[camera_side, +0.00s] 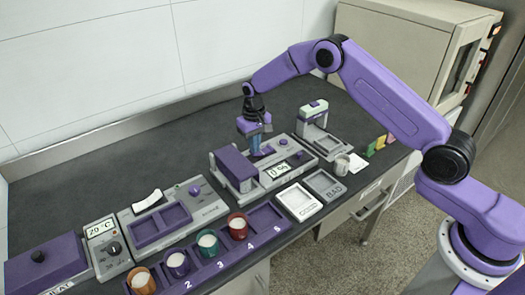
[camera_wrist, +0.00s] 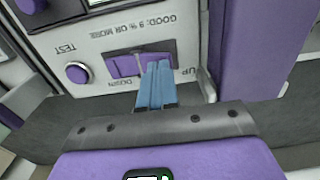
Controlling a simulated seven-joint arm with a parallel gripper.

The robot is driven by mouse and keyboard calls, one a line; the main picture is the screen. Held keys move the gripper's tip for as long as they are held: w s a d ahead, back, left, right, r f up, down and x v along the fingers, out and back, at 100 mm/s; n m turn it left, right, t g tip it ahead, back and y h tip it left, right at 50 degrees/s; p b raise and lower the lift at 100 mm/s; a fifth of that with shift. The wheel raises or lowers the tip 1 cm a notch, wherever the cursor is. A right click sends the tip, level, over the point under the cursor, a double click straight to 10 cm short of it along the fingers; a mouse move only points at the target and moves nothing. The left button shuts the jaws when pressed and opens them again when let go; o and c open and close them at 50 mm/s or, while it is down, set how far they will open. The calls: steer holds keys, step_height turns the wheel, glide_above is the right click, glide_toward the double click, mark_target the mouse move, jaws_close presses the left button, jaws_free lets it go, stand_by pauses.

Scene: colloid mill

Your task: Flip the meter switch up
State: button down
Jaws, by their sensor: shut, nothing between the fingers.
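The grey meter (camera_side: 268,178) stands on the dark bench in the side view, with a purple block at its left end and a small display in front. In the wrist view its panel (camera_wrist: 115,38) reads "GOOD: 9 % OR MORE". The purple switch (camera_wrist: 124,65) sits in a grey frame between the words "DOWN" and "UP". My gripper (camera_side: 257,150) is down at the meter. In the wrist view my blue fingers (camera_wrist: 157,72) are closed together, empty, and overlap the UP side of the switch. They hide part of it; I cannot tell whether they touch it.
A purple TEST button (camera_wrist: 78,72) is on the same panel. A purple wall (camera_wrist: 240,50) rises close beside the switch. Trays (camera_side: 298,201) lie in front. A purple rack (camera_side: 215,262) holds several cups.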

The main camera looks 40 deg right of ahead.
steer(key=shift+f, duration=0.7)
stand_by(0.3)
steer(key=shift+r, duration=3.55)
steer(key=shift+s, duration=0.1)
